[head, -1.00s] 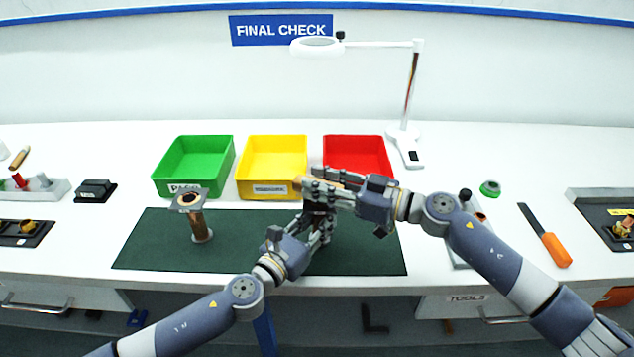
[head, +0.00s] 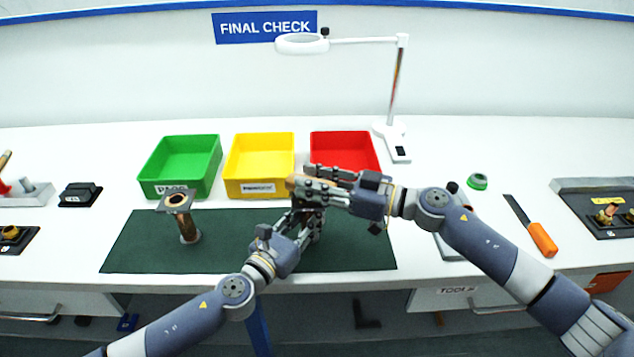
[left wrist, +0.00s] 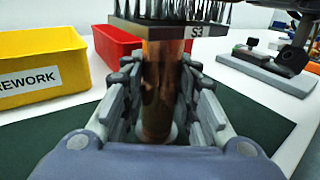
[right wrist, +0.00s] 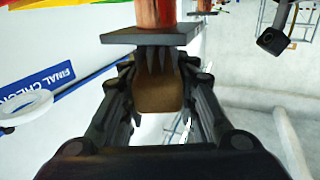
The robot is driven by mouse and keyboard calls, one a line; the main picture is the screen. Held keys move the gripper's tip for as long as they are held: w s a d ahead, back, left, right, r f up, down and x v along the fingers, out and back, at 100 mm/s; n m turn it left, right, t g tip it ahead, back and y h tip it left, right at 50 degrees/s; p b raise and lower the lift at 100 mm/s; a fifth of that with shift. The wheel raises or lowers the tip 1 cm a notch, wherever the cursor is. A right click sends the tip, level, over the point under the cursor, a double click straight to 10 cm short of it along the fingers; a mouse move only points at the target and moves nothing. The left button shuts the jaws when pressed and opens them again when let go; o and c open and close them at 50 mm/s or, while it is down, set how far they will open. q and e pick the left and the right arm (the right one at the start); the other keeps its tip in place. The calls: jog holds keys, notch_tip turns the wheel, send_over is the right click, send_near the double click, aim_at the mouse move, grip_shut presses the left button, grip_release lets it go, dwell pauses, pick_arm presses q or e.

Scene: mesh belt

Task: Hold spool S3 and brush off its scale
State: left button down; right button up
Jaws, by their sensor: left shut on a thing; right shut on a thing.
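Spool S3 is a copper tube (left wrist: 160,95) with a square dark flange (left wrist: 165,28) labelled S3. My left gripper (head: 308,222) is shut on the tube below the flange and holds it roughly upright over the green mat (head: 150,245). My right gripper (head: 308,188) is shut on a brush, whose wooden part (head: 293,182) shows between the fingers. In the left wrist view dark bristles (left wrist: 185,10) stand on the flange's top face. In the right wrist view the bristles (right wrist: 157,60) meet the flange (right wrist: 150,36). Scale on that face is hidden.
Another flanged copper spool (head: 188,228) stands on the mat's left part. Green (head: 158,178), yellow (head: 240,178) and red (head: 370,150) bins line the back. A magnifier lamp (head: 397,145) stands behind. An orange-handled tool (head: 541,240) lies right.

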pick_arm(q)
jog(key=shift+r, duration=0.1)
pick_arm(e)
jog(key=shift+x, duration=1.25)
jog(key=shift+r, duration=3.45)
pick_arm(q)
jog(key=c, duration=1.2)
grip_release()
jog(key=v, duration=1.2)
